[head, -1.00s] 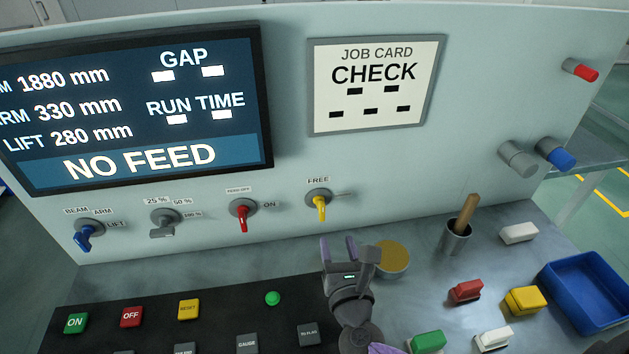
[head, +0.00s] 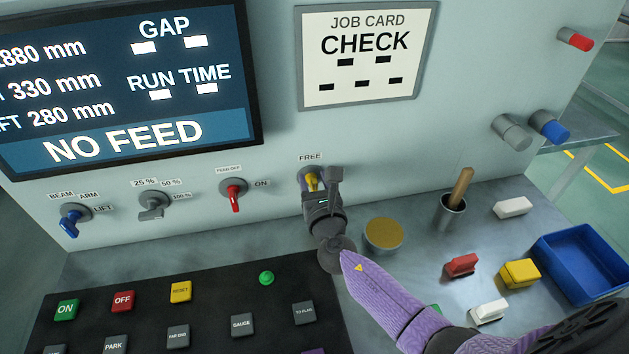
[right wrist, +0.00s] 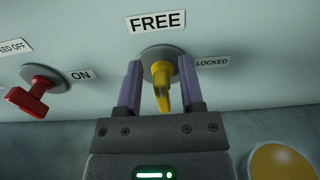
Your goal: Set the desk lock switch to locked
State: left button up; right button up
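The desk lock switch is a yellow lever (right wrist: 161,80) on a grey round base on the upright panel. A FREE label (right wrist: 157,21) is above it and a LOCKED label (right wrist: 212,62) is to its right. The lever hangs down, slightly tilted. My right gripper (right wrist: 158,82) is open, with one finger on each side of the lever and a gap to it. In the head view the right gripper (head: 318,182) partly covers the yellow lever (head: 311,181). My left gripper is not in view.
A red FEED switch (head: 233,193) is to the left of the yellow one. A brass disc (head: 384,233) and a cup with a wooden handle (head: 452,210) stand on the desk to the right. A button console (head: 210,310) lies below left.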

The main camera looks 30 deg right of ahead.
grip_shut()
